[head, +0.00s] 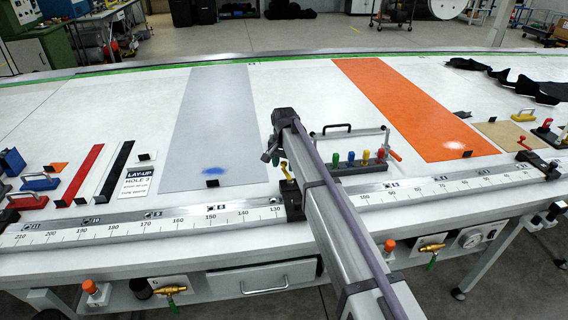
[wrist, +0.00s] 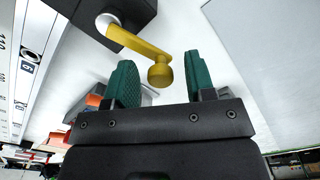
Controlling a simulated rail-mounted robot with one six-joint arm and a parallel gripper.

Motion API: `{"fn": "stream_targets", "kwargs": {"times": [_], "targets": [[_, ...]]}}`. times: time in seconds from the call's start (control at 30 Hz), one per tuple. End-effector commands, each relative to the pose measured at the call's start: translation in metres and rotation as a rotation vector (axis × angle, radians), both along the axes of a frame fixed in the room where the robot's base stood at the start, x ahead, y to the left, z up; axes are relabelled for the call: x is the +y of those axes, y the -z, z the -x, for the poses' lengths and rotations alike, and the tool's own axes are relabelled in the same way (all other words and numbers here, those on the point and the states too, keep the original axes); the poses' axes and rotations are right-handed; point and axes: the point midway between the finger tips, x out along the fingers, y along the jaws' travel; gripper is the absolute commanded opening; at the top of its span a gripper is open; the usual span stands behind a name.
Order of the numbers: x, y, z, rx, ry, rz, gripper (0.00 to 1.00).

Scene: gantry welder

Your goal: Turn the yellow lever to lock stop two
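The yellow lever (wrist: 140,42) is pivoted on a black block (wrist: 120,12) in the wrist view. Its arm slants down to the right and ends in a round knob. My gripper (wrist: 158,72) is open, with green ribbed pads. The knob shows between the two pads with a gap on each side; its depth between them is hard to judge. In the head view the lever (head: 287,172) stands above the black stop block (head: 292,203) on the ruler rail, partly hidden by my arm. My gripper (head: 271,151) is just up and left of it there, mostly hidden.
A ruler rail (head: 180,219) runs along the table's front edge. Another black stop with a red lever (head: 526,144) sits at the right. A rack of coloured-handled tools (head: 358,160) lies right of my arm. A grey strip (head: 215,110) lies left, an orange strip (head: 410,105) right.

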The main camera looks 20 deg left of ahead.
Motion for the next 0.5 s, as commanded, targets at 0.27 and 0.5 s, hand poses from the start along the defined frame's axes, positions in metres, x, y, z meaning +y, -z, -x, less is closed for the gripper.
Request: {"fn": "stream_targets", "kwargs": {"times": [0.27, 0.5], "targets": [[0.000, -0.004, 0.000, 0.000, 0.000, 0.000, 0.50], [0.000, -0.047, 0.000, 0.000, 0.000, 0.000, 0.50]]}}
